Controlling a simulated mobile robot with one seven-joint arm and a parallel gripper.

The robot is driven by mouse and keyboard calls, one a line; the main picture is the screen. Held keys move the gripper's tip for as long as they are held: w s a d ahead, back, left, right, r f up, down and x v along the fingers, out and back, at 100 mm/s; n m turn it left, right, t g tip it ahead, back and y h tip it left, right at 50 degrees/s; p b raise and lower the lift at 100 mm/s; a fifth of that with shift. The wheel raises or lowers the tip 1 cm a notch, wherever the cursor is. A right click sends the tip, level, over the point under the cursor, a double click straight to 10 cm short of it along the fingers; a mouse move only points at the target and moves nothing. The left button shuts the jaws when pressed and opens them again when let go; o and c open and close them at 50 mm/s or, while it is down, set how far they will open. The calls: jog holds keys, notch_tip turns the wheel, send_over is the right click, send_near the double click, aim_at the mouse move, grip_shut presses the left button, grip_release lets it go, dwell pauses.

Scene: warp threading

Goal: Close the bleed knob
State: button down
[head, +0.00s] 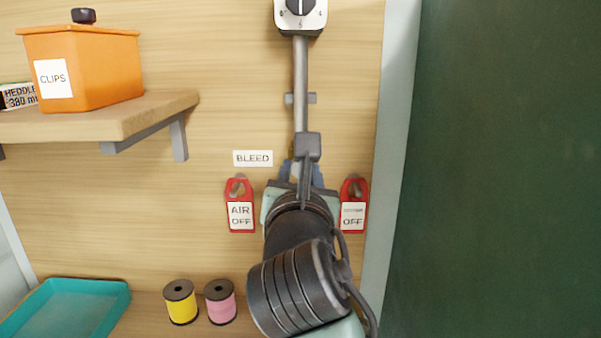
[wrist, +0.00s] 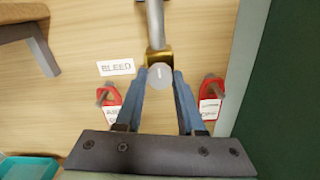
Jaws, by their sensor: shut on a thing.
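The bleed knob (wrist: 160,76) is a round grey knob with a small white mark on its face, in front of a brass fitting (wrist: 158,57) at the lower end of a grey pipe. In the wrist view my gripper (wrist: 160,80) has its two blue fingers on either side of the knob, shut on it. In the head view my gripper (head: 302,172) is largely hidden by my own arm, and the knob is hidden there too. The white BLEED label (head: 253,158) is on the wooden panel to the left of the pipe.
Red tags on hooks hang either side of my gripper: the AIR OFF tag (head: 240,205) and another OFF tag (head: 354,205). A shelf (head: 130,112) with an orange CLIPS box (head: 95,75) is upper left. Yellow (head: 181,302) and pink (head: 220,302) spools stand below.

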jog(key=c, duration=0.5)
grip_release()
jog(key=s+b, duration=0.4)
jog(key=s, duration=0.9)
jog(key=shift+b, duration=0.3)
